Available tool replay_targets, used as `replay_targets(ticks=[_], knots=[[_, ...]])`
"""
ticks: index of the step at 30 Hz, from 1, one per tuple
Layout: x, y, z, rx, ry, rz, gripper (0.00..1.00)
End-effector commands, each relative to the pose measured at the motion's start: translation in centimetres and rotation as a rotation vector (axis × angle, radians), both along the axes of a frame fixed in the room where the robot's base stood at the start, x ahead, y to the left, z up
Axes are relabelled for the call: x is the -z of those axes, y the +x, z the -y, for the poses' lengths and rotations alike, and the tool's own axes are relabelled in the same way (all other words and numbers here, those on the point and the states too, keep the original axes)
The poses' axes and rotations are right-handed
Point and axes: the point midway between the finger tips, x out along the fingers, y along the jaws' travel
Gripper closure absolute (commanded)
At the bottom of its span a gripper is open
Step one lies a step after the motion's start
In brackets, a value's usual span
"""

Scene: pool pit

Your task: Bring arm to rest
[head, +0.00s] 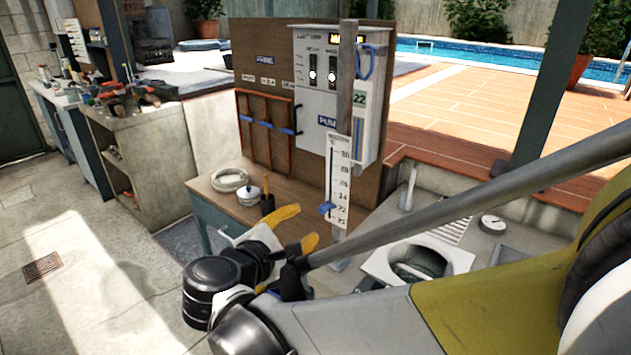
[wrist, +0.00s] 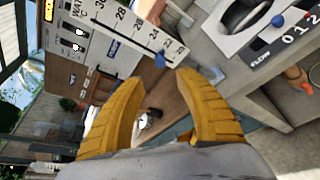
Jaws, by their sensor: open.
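My gripper (head: 298,228) has yellow fingers and is in front of the wooden bench with the control board. In the wrist view my gripper (wrist: 160,88) shows its two yellow fingers spread apart with nothing between them. My arm reaches in from the lower right of the head view. Beyond the fingers stands a white scale (head: 339,182) with numbers and a blue pointer on a grey post; the scale also shows in the wrist view (wrist: 125,22). I cannot tell the exact gap between the fingers and the scale.
A white control box (head: 310,95) hangs on the brown board. A round skimmer opening (head: 420,262) and a gauge (head: 492,224) lie to the right.

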Motion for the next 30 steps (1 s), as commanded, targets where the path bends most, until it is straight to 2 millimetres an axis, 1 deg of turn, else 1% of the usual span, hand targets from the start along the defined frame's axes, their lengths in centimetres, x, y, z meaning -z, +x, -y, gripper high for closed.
replay_targets(ticks=[3,11,14,17,20,21,23,24,26,27,30], knots=[[-0.2,-0.6,-0.3,-0.001,0.000,0.000,0.59],[-0.2,-0.6,-0.3,0.000,0.001,0.000,0.59],[-0.1,-0.6,0.3,0.010,0.019,-0.006,0.59],[0.2,-0.6,3.2,0.058,0.110,-0.036,0.59],[1.1,-1.4,8.3,0.158,0.300,-0.084,0.59],[1.5,-2.2,10.6,0.215,0.400,-0.101,0.59],[2.3,-3.7,13.8,0.307,0.564,-0.119,0.59],[2.8,-4.9,15.6,0.371,0.677,-0.125,0.59],[3.6,-6.8,18.0,0.471,0.848,-0.125,0.59],[4.0,-8.2,19.2,0.539,0.963,-0.117,0.59],[5.0,-11.7,21.4,0.708,1.246,-0.082,0.59]])
